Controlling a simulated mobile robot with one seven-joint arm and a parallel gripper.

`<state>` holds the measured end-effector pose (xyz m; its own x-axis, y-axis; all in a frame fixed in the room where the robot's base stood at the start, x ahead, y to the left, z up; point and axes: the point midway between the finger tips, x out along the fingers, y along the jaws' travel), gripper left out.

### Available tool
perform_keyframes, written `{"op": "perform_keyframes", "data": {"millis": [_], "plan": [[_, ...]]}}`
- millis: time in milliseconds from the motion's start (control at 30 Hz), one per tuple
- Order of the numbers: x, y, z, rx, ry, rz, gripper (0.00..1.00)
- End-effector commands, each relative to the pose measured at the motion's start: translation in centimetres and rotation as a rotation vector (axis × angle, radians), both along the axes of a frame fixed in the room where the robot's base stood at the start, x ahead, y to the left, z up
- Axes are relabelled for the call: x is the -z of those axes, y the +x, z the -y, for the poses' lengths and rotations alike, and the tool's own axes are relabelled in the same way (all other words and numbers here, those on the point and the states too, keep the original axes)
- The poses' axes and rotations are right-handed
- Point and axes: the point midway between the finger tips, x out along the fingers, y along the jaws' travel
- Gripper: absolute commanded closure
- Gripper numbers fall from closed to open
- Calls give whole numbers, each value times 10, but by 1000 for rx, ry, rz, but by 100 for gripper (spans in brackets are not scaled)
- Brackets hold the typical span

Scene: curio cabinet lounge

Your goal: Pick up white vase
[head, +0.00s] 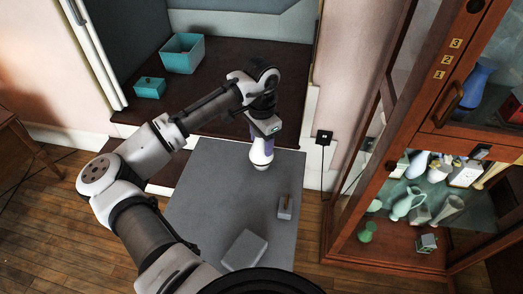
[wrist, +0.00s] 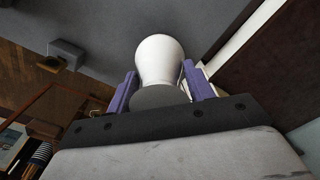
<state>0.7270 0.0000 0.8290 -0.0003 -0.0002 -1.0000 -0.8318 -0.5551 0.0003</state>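The white vase (head: 261,158) is below my gripper (head: 262,143) in the head view, over the grey slab near its back edge. In the wrist view the vase (wrist: 160,58) sits between the two purple fingers (wrist: 161,90), its rounded white body pointing away from the camera and a grey round end facing it. The fingers lie against both sides of the vase, so my gripper looks shut on it. I cannot tell whether the vase touches the slab or hangs just above it.
The grey slab (head: 200,205) holds a grey block (head: 244,250) and a small handled box (head: 285,208). Two teal boxes (head: 183,53) (head: 149,87) sit on a dark brown shelf (head: 225,60). A wooden glass cabinet (head: 345,225) with vases stands right.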

Motion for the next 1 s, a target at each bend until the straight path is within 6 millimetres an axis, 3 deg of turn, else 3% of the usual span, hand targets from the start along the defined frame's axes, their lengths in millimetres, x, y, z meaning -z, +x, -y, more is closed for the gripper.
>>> {"op": "perform_keyframes", "data": {"millis": [33,200,467,633,767,1000], "plan": [[0,0,0,0,0,0,57],[-1,0,0,0,0,1,77],[-2,0,0,0,0,1,77],[-13,1,0,0,0,2,77],[-36,1,1,0,-1,4,77],[-107,1,1,2,-1,4,77]]}}
